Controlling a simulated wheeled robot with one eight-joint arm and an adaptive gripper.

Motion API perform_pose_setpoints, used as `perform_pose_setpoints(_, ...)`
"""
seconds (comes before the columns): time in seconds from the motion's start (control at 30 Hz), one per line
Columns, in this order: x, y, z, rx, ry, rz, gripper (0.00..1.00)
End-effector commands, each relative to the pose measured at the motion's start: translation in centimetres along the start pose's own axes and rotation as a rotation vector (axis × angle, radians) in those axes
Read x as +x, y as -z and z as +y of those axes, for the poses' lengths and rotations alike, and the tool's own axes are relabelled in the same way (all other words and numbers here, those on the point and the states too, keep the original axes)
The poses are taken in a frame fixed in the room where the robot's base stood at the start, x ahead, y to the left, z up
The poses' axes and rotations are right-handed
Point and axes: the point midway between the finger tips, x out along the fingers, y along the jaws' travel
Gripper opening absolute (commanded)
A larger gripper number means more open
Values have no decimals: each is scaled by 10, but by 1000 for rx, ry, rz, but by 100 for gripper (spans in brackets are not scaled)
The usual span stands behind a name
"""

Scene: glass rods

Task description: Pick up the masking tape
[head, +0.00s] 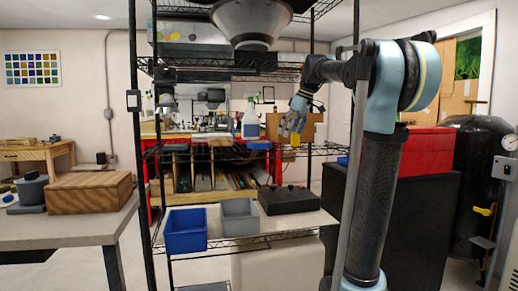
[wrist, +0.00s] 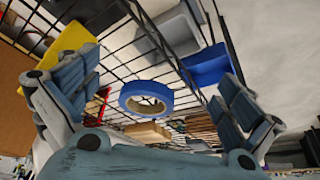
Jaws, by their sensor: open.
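The masking tape (wrist: 147,86) is a blue roll with a tan core. In the wrist view it lies on a black wire shelf, between and beyond my open fingers, touching neither. In the head view a small flat blue shape on the middle shelf (head: 258,144) looks like the same roll. My gripper (head: 293,122) is at the right of that shelf in the head view, to the right of the roll. In the wrist view my gripper (wrist: 150,100) has its fingers spread wide with nothing held.
A yellow object (wrist: 60,42) is close to the left finger in the wrist view. A spray bottle (head: 250,120) stands behind the roll. Blue (head: 186,231) and grey (head: 240,217) bins and a black case (head: 289,200) are on the lower shelf. Black shelf posts (head: 352,75) stand nearby.

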Motion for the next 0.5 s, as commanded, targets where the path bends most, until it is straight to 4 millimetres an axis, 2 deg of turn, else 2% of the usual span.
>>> perform_pose_setpoints(0.17,1,16,4,-22,4,5,100)
perform_pose_setpoints(0.5,23,70,2,-22,4,4,100)
